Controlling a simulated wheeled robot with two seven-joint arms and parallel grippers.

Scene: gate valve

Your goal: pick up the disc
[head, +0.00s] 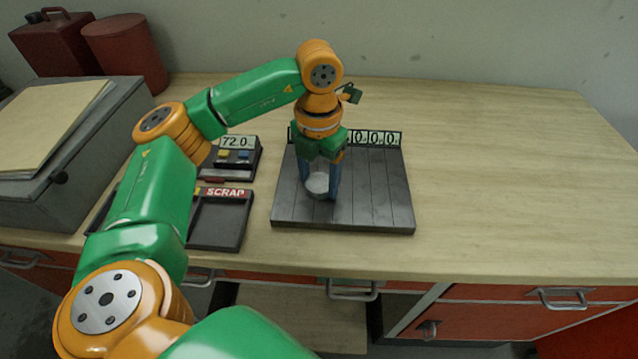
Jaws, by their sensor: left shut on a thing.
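My left gripper (321,187) points down over the dark slatted plate (385,205) in the middle of the bench. Its blue fingers are shut on a small pale grey disc (317,183), one finger on each side. The disc's face shows between the fingers, and its edges are partly covered by them. I cannot tell whether the disc touches the plate or hangs just above it. My right gripper is not in view.
A dark tray marked SCRAP (218,220) and a device reading 72.0 (237,150) are left of the plate. A display with zeros (376,138) stands at the plate's back edge. A grey box (50,190) is far left. The bench's right side (510,180) is clear.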

